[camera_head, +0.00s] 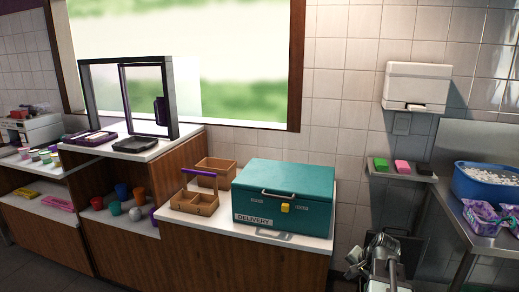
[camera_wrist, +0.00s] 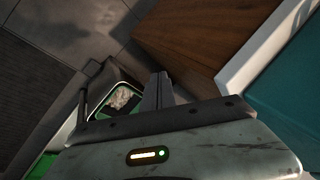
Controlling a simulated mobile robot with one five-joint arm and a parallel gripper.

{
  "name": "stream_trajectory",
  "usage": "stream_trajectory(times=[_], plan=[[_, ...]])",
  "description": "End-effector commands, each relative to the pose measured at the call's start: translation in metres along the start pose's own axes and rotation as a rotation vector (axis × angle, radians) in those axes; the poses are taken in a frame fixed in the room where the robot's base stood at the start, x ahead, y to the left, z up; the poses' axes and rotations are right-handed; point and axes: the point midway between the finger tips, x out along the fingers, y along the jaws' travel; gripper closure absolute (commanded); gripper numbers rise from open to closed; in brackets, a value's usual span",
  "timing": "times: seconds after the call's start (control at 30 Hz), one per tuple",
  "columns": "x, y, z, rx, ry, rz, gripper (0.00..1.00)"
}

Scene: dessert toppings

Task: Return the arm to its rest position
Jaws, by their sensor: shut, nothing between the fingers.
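My arm shows at the bottom right of the head view, folded low in front of the wall, right of the counter with the teal box. In the wrist view my gripper (camera_wrist: 158,90) points away from the camera. Its fingers are together, with nothing held between them. Below the fingers lies the grey-white body of my gripper with a small lit indicator. In the head view I cannot make out the fingertips clearly.
A teal delivery box (camera_head: 285,196) and a wooden caddy (camera_head: 194,201) stand on the counter left of my arm. A steel table (camera_head: 457,213) with a blue basin (camera_head: 487,184) stands to the right. A small shelf (camera_head: 402,173) holds sponges above.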

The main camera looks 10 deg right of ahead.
Motion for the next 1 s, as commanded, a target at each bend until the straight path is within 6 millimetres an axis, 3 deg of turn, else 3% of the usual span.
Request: stream_trajectory(times=[0.03,0.1,0.2,0.4,0.57,0.63,1.0], plan=[[0.011,-0.027,0.039,-0.116,-0.052,0.029,1.0],[0.022,-0.056,0.09,-0.281,-0.122,0.077,1.0],[0.031,-0.085,0.155,-0.495,-0.207,0.14,1.0],[0.033,-0.113,0.25,-0.815,-0.32,0.234,1.0],[0.028,-0.123,0.31,-1.02,-0.385,0.298,1.0],[0.003,-0.134,0.307,-1.035,-0.39,0.307,1.0],[-0.086,-0.176,0.288,-1.027,-0.388,0.303,1.0]])
